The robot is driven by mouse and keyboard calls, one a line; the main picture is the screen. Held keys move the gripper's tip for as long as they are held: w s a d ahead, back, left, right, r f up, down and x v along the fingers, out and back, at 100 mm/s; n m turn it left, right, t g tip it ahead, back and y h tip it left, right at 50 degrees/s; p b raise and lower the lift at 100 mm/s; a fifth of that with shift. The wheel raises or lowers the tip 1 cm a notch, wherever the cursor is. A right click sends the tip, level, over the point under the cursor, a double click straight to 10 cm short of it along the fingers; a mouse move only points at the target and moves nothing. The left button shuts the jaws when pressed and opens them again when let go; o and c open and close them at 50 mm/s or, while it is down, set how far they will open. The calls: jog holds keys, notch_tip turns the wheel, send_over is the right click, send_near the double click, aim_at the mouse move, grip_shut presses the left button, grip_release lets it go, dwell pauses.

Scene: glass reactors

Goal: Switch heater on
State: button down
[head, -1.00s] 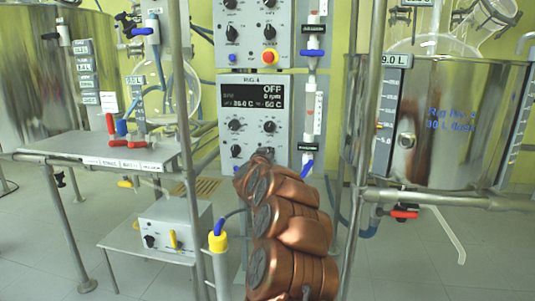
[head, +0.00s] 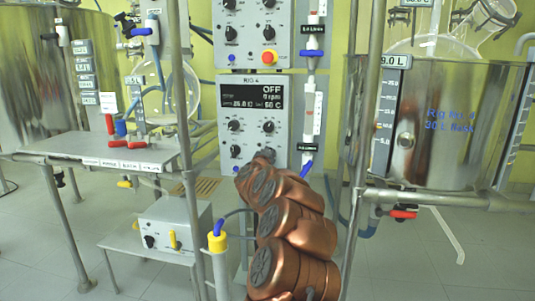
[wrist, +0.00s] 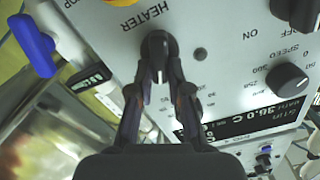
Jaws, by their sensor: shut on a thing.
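The heater knob (wrist: 158,44) is a black knob beside the printed word HEATER on the white panel in the wrist view. My gripper (wrist: 159,72) is shut on it, one finger on each side. A white mark on the knob faces back toward my gripper. In the head view, the Rig 4 control panel (head: 285,152) stands in the middle, and its display (head: 253,97) reads OFF and 0 rpm. My arm covers the panel's lower right, so the knob and fingertips are hidden there.
The speed knob (wrist: 287,82) and an ON/OFF switch (wrist: 294,10) are close by on the panel. A blue valve handle (wrist: 32,44) is beside the panel. Metal posts and a steel vessel (head: 445,120) stand to the right, a metal table (head: 70,146) to the left.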

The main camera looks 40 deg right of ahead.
jog(key=shift+s+d+f+m+b, duration=0.15)
jog(key=shift+m+b, duration=0.3)
jog(key=shift+m, duration=1.4)
jog(key=shift+s+f+m+b, duration=0.15)
jog(key=shift+m+b, duration=0.25)
jog(key=shift+m, duration=1.45)
jog(key=c, duration=1.1)
grip_release()
jog(key=v, duration=1.2)
